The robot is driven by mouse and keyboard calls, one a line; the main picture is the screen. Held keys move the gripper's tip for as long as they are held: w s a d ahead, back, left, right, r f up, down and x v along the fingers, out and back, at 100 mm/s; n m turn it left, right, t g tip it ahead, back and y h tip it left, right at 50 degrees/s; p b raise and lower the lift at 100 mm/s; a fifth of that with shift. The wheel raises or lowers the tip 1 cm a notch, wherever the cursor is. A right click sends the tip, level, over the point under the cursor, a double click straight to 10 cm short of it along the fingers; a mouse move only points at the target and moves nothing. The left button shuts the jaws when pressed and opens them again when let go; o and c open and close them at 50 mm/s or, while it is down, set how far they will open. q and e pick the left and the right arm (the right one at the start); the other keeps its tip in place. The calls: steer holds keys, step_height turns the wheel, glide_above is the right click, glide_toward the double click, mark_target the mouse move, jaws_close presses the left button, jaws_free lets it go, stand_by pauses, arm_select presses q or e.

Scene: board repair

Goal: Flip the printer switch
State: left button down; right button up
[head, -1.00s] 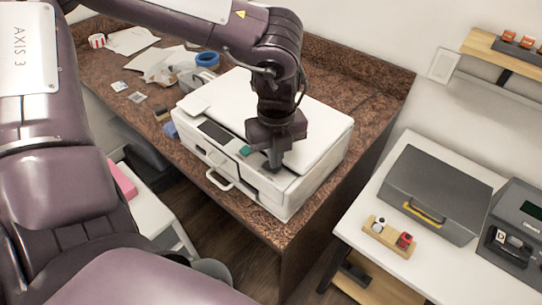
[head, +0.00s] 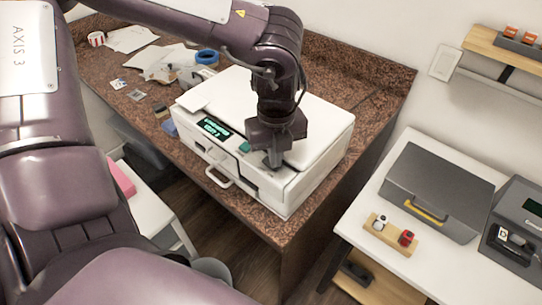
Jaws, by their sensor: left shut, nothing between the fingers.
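The white printer (head: 318,120) sits on the brown stone counter. Its small display (head: 215,128) at the front left is lit with green text. A green button or patch (head: 245,147) shows on its front top edge. My left gripper (head: 272,163) points down at the printer's front top edge, just right of the green patch. Its fingers are shut with nothing between them. The fingertips are at or very near the printer's surface, and contact cannot be made out. The switch itself is hidden or too small to tell. My right gripper is not in view.
Papers, a blue tape roll (head: 206,58) and small items lie on the counter (head: 365,80) left of and behind the printer. A white table (head: 350,228) at right holds a grey case (head: 440,190). A floor gap separates them.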

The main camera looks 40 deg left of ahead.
arm_select(q)
steer(key=shift+w+r+p, duration=0.15)
steer(key=shift+r+p, duration=0.25)
steer(key=shift+r, duration=0.35)
steer(key=shift+r+p, duration=1.4)
steer(key=shift+r, duration=1.3)
steer(key=shift+s+f, duration=0.1)
steer(key=shift+s, duration=0.1)
